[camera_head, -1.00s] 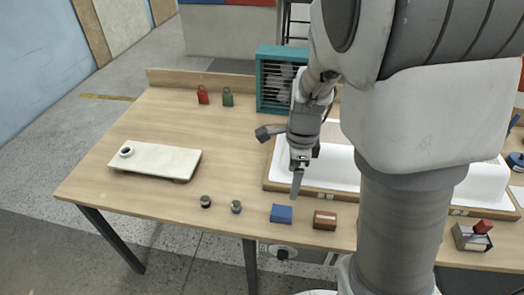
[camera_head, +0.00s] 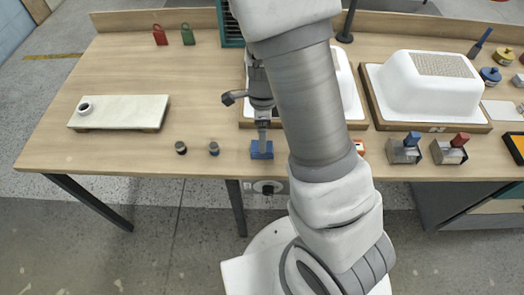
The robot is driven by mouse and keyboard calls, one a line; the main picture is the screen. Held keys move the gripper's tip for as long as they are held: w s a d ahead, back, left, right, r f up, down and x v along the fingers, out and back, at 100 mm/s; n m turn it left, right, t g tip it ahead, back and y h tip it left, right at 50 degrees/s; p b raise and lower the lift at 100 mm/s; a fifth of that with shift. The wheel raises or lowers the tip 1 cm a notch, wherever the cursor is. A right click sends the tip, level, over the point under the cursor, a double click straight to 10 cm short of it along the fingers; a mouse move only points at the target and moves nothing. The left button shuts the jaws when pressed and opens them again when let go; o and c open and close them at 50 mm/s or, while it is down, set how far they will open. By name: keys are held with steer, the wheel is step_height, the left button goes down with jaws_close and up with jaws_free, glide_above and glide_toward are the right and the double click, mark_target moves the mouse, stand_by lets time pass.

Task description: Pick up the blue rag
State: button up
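The blue rag (camera_head: 261,154) is a small folded block near the front edge of the wooden table, left of my arm. My gripper (camera_head: 262,143) points down directly over the rag, and its fingertips overlap the rag's upper part in this view. I cannot tell whether the fingers touch the rag or stay just above it. The fingers show as one narrow shape, so their opening cannot be made out.
Two small dark jars (camera_head: 181,148) (camera_head: 214,148) stand left of the rag. A pale board (camera_head: 120,112) lies further left. White tub shells (camera_head: 430,84) on wooden bases stand behind and right. My arm hides the table right of the rag.

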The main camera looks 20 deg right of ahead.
steer(key=f, duration=0.2)
steer(key=f+b, duration=0.1)
steer(key=f, duration=0.2)
steer(key=shift+s+a+f+b, duration=0.2)
steer(key=shift+s+f+b, duration=0.15)
steer(key=shift+f, duration=0.05)
steer(key=c, duration=1.5)
steer(key=shift+o, duration=0.2)
steer(key=shift+r, duration=0.2)
step_height(320, 180, up, 4)
steer(key=shift+d+r+p, duration=0.15)
steer(key=shift+r+p, duration=0.1)
steer(key=shift+p, duration=0.65)
steer(key=s+d+r, duration=0.3)
steer(key=d+r, duration=0.3)
steer(key=d, duration=0.5)
steer(key=shift+r+p, duration=0.15)
steer(key=shift+p, duration=0.2)
steer(key=shift+s, duration=0.1)
